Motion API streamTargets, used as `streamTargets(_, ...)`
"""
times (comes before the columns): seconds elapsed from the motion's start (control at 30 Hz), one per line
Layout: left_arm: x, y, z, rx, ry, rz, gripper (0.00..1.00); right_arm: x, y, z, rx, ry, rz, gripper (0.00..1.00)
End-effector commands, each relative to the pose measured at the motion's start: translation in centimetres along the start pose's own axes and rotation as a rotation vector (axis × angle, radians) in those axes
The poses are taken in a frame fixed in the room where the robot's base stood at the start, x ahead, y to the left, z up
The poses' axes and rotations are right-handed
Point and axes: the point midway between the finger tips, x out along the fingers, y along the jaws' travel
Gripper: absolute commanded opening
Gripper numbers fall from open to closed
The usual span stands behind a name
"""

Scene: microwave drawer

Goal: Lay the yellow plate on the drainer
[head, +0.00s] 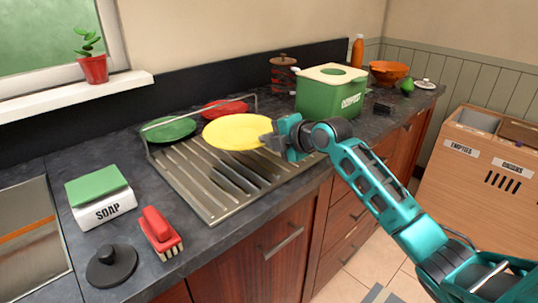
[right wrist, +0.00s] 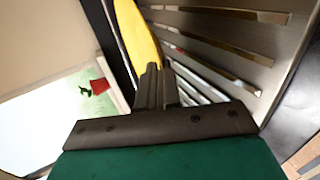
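The yellow plate (head: 238,132) is held by its right edge above the slatted metal drainer (head: 196,190), near the drainer's back right part. My right gripper (head: 270,139) is shut on the plate's rim. In the right wrist view the plate (right wrist: 138,32) shows nearly edge-on between the fingertips (right wrist: 153,72), with drainer slats behind it. I cannot tell whether the plate touches the drainer. A green plate (head: 169,130) and a red plate (head: 224,108) are at the drainer's back. My left gripper is not in view.
A green compost bin (head: 330,92) stands right of the drainer. A soap box (head: 100,198), a red brush (head: 160,232) and a black sink plug (head: 112,266) lie to its left, near the sink (head: 30,240). The drainer's front slats are clear.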

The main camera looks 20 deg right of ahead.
Motion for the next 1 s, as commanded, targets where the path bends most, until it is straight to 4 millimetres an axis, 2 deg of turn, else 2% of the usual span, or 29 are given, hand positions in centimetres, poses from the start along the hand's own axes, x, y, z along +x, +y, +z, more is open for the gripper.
streamTargets(0.3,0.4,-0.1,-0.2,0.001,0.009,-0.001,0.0,1.8,-3.7,-0.1,0.002,0.001,-0.002,0.0)
streamTargets(0.67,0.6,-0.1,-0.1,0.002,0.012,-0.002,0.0,1.9,-4.0,0.0,0.0,0.0,0.0,0.0)
streamTargets(0.7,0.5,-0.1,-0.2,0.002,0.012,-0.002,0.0,1.9,-3.9,0.0,0.0,0.0,-0.001,0.07)
streamTargets(0.77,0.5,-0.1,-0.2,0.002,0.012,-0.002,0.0,1.9,-3.9,0.0,0.0,0.0,-0.001,0.13)
streamTargets(1.0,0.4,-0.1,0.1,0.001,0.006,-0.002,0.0,1.9,-3.9,0.0,0.001,0.0,-0.001,0.14)
